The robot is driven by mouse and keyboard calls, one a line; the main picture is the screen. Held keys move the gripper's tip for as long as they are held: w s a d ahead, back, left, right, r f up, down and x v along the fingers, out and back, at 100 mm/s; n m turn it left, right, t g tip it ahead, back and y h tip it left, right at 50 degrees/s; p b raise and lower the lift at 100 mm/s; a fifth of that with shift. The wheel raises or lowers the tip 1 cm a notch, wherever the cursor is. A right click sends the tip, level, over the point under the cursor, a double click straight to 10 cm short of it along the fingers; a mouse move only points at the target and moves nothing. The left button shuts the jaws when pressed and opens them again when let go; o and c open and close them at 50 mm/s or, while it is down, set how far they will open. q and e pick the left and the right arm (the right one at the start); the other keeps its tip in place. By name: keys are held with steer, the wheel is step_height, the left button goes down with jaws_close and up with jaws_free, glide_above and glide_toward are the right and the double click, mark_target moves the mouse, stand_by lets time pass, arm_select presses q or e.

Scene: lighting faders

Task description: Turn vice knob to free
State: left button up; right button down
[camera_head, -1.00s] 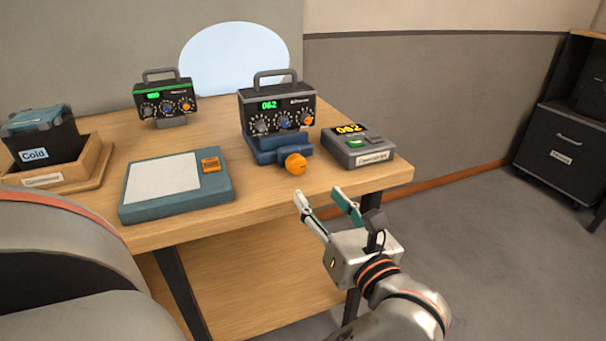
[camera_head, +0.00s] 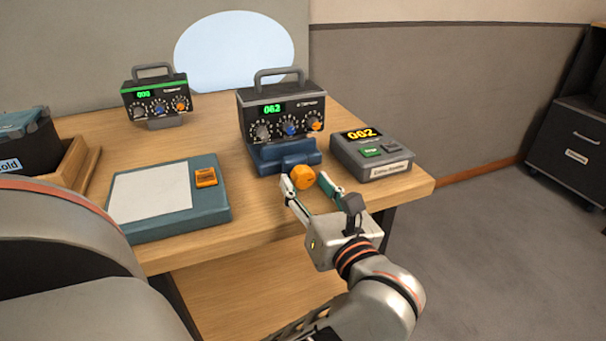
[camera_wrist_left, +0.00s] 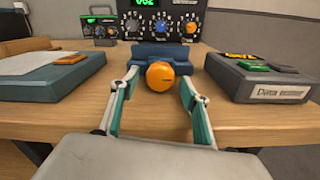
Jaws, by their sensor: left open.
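The orange vice knob (camera_head: 303,178) sticks out of the front of the blue vice (camera_head: 285,156), which holds a dark fader box (camera_head: 281,107) showing green 062. My left gripper (camera_head: 305,182) is open, with its fingertips on either side of the knob. The left wrist view shows the round knob (camera_wrist_left: 160,76) between the two fingertips (camera_wrist_left: 159,85), with a small gap on each side. The knob's pointer or marking cannot be made out. My right gripper is not in view.
A grey meter (camera_head: 371,155) showing yellow 062 stands close to the right of the vice. A teal pad with a white sheet (camera_head: 150,195) lies to the left. A second green-striped box (camera_head: 155,97) stands behind. A wooden tray (camera_head: 76,165) is at far left.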

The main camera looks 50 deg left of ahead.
arm_select(q)
steer(key=shift+w+a, duration=0.25)
steer(key=shift+a, duration=0.35)
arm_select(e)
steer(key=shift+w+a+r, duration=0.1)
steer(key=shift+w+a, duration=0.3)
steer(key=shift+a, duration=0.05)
